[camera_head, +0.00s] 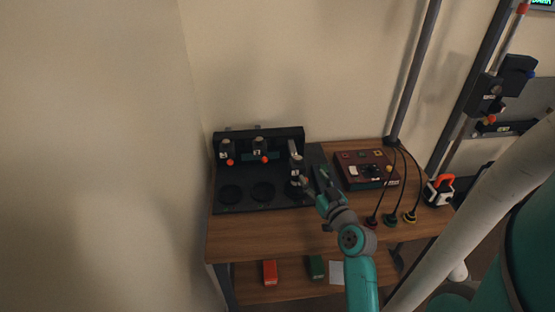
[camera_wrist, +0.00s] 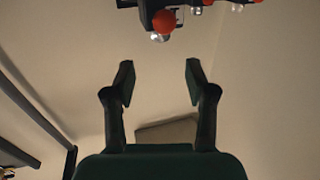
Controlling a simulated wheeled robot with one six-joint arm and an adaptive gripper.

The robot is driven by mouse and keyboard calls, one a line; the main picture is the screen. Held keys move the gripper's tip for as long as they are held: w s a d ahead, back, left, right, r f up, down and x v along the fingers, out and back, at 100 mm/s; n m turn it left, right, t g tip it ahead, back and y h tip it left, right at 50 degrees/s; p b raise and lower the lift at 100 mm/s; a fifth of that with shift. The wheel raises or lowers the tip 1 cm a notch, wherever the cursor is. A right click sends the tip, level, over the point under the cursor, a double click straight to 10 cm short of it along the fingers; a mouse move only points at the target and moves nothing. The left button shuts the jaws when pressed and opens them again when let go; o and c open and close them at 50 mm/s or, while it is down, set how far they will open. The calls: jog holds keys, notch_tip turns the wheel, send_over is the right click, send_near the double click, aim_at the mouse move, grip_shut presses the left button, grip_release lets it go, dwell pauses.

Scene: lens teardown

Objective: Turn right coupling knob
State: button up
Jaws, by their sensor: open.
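A black coupling rack (camera_head: 285,133) stands at the back of a dark mat (camera_head: 238,180) on the wooden table. Orange knobs show on its left unit (camera_head: 230,162) and middle unit (camera_head: 264,158). A grey-white right unit (camera_head: 295,150) stands beside my gripper, and I cannot make out its knob in the head view. My gripper (camera_head: 312,182) is at the mat's right side, in front of that unit. In the wrist view my gripper (camera_wrist: 158,78) is open with nothing between its fingers. An orange knob (camera_wrist: 163,20) shows beyond the fingertips, apart from them; which unit it belongs to is unclear.
A dark red box (camera_head: 362,170) with switches stands to the right of my gripper. Cables end in coloured plugs (camera_head: 390,219) near the table's right side. A black and orange device (camera_head: 440,188) is at the right edge. The table front (camera_head: 265,230) is clear.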

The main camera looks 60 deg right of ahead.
aim_at(300, 160)
jog(key=x, duration=1.1)
grip_shut()
jog(key=shift+a, duration=0.1)
